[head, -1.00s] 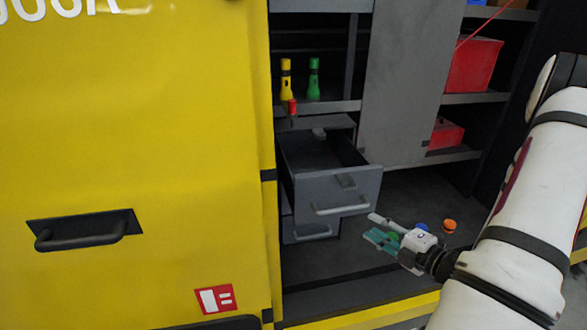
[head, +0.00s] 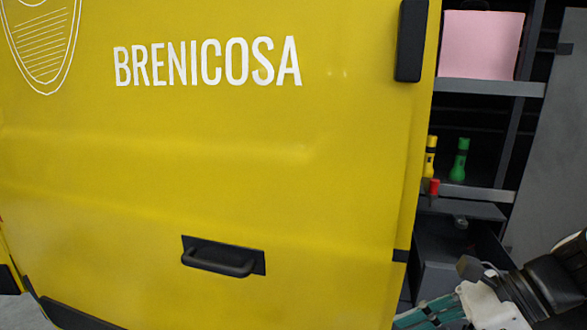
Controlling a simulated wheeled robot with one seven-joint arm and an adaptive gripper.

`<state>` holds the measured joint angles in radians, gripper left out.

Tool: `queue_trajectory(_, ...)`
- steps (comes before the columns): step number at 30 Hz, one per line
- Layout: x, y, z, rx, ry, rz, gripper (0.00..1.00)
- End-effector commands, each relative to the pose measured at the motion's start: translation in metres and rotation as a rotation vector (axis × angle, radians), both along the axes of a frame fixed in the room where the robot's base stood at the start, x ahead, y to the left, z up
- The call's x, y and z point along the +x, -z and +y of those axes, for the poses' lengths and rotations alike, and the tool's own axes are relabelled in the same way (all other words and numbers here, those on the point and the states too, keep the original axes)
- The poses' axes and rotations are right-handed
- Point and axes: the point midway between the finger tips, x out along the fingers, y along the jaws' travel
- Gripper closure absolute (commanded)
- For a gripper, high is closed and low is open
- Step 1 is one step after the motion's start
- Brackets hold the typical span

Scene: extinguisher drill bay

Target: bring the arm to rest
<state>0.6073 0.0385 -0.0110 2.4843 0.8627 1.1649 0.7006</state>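My arm enters at the lower right, with dark joints and a white gripper body. My gripper (head: 428,314) is at the bottom edge, its teal fingers pointing left. It is in front of the open drawer (head: 435,262) in the vehicle's bay. The fingers are partly cut off by the picture's edge, so I cannot tell whether they are open or shut, or whether anything is between them.
A yellow vehicle panel (head: 200,165) with a dark handle (head: 222,259) fills the left and middle. A pink box (head: 481,44) sits higher up.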

Motion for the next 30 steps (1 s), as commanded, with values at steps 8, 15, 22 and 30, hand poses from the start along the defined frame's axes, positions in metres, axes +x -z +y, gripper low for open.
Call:
queue_trajectory(8,-0.041,-0.03,0.016,-0.487,-0.686,-0.392,0.69)
queue_trajectory(15,-0.055,-0.068,0.007,-0.887,-1.226,-0.72,0.69)
queue_trajectory(22,-0.058,-0.102,-0.001,-1.148,-1.533,-0.907,0.69)
queue_trajectory(30,-0.058,-0.11,-0.003,-1.205,-1.598,-0.94,0.69)
